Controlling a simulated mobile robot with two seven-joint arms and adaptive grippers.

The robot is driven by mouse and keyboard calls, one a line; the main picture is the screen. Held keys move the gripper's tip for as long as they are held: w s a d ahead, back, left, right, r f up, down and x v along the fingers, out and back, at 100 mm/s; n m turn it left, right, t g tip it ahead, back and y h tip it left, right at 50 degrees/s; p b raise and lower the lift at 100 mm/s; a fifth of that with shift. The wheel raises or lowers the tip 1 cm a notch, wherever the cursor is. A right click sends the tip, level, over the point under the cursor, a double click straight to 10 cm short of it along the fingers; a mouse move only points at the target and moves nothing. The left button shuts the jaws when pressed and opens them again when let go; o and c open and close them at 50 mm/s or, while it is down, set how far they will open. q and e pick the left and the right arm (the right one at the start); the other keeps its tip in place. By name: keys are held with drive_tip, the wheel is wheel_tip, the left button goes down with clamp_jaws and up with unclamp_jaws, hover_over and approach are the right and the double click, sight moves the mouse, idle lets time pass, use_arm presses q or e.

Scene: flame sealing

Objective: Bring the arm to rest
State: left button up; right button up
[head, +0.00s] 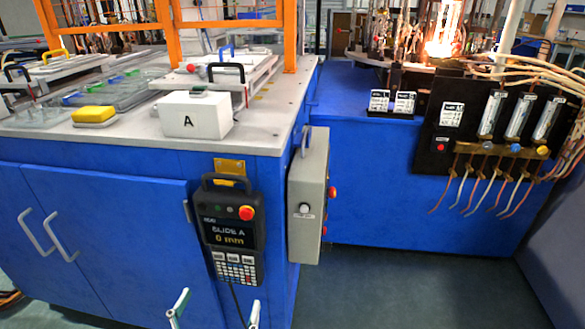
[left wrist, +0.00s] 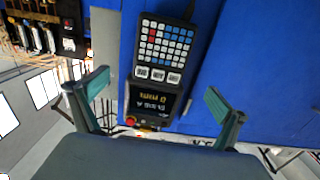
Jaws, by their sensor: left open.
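My left gripper (head: 216,308) shows at the bottom edge of the head view, its two fingertips spread apart with nothing between them. In the left wrist view the left gripper (left wrist: 157,88) is open and empty, with the dark pendant beyond its fingers. The pendant (head: 229,231) hangs on the blue cabinet front and its screen reads "SLIDE A 0 mm". The pendant (left wrist: 162,65) appears upside down in the wrist view, apart from the fingers. Most of my left arm is out of sight. My right gripper is in neither view.
A grey control box (head: 309,195) juts from the cabinet's right side. A white box marked A (head: 191,116) and a yellow block (head: 94,114) sit on the bench top. A bright flame (head: 440,48) burns behind the flowmeter panel (head: 462,137). Open floor (head: 410,285) lies at lower right.

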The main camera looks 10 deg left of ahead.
use_arm(q)
drive_tip(key=s+d+r+m+h, duration=0.2)
drive_tip(key=s+d+m+h, duration=0.2)
drive_tip(key=s+d+h, duration=0.5)
drive_tip(key=s+a+f+g+y, duration=0.6)
drive_tip(key=s+a+f+g, duration=0.1)
drive_tip(key=s+f, duration=0.55)
drive_tip(key=shift+y, duration=0.5)
drive_tip(key=shift+s+a+r+p, duration=0.3)
drive_tip(key=shift+r+p, duration=0.5)
drive_tip(key=shift+p, duration=1.8)
drive_tip(key=shift+s+a+r+p, duration=0.1)
drive_tip(key=shift+a+r+p, duration=0.5)
drive_tip(key=shift+p, duration=2.05)
drive_tip(key=shift+s+a+r+p, duration=0.2)
drive_tip(key=shift+r+p, duration=0.75)
drive_tip(key=shift+p, duration=1.65)
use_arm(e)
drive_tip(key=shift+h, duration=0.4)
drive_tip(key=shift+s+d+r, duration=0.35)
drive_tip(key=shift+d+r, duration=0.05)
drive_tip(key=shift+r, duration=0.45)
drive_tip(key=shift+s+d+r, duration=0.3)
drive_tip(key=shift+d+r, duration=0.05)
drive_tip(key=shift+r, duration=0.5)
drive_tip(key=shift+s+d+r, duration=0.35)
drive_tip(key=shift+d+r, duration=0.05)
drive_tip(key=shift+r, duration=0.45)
